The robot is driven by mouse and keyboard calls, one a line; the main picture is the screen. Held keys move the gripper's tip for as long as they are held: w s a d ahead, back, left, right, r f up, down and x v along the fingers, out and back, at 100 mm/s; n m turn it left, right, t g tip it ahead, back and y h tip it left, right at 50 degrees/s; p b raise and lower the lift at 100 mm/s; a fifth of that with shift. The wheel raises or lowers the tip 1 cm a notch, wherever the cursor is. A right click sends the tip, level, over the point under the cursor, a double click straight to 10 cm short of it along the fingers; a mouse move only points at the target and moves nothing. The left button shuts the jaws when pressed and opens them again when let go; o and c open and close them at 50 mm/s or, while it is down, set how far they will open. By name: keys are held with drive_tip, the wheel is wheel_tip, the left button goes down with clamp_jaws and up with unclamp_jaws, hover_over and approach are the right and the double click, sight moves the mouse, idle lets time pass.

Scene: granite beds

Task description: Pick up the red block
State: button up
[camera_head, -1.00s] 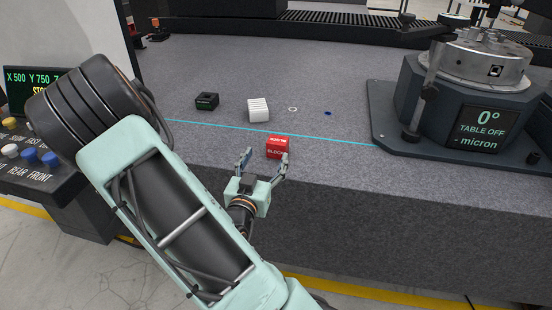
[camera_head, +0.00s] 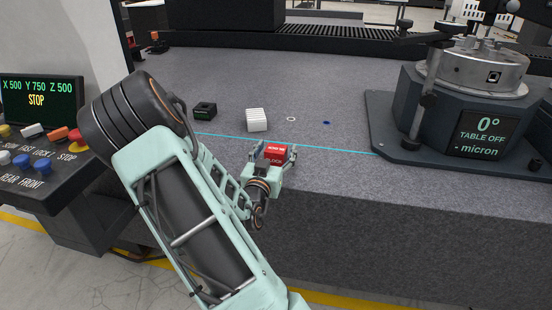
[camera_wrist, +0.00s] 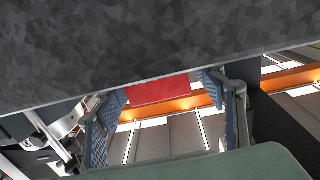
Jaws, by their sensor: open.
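The red block (camera_head: 274,151), with white lettering, sits near the front edge of the granite bed (camera_head: 340,180). My gripper (camera_head: 273,148) is open, with one finger on the left and one on the right of the block. In the wrist view the red block (camera_wrist: 160,91) shows between the two patterned finger pads of my gripper (camera_wrist: 163,89). A gap shows between the block and the right pad; contact on the left cannot be told. The block's lower part is hidden by the gripper in the head view.
A white ribbed block (camera_head: 257,120) and a black block (camera_head: 204,110) stand farther back, beyond a cyan line. A rotary table (camera_head: 470,110) stands at right. A button panel (camera_head: 40,140) is at left.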

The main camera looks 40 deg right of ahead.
drive_tip(key=c, duration=1.5)
drive_tip(key=shift+r, duration=0.1)
drive_tip(key=shift+c, duration=0.9)
drive_tip(key=shift+r, duration=0.1)
